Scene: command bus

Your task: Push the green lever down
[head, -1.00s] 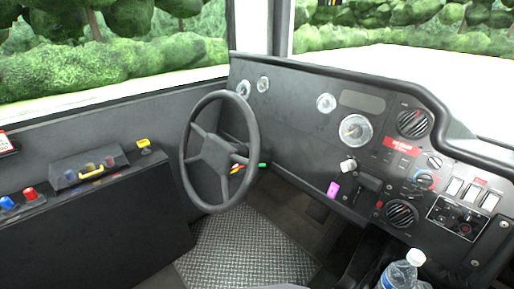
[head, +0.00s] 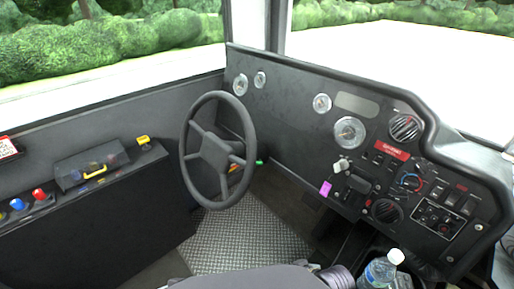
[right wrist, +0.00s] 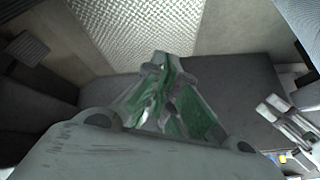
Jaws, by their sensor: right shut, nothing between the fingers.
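A small green lever tip (head: 259,162) shows just right of the steering wheel (head: 216,152) in the head view. An orange-yellow lever end (head: 234,168) shows beside it, behind the wheel rim. Most of the green lever's length is hidden behind the wheel. My right gripper (right wrist: 162,64) is shut and empty in the right wrist view, above the cab floor and apart from the green lever, which I cannot make out there. A dark part of my arm crosses the bottom of the head view. My left gripper is not in view.
The dashboard (head: 290,120) with dials and switches fills the right. A side console (head: 75,215) with coloured buttons lies left. A water bottle (head: 378,272) stands at the lower right. The ridged metal floor plate (head: 245,235) is clear.

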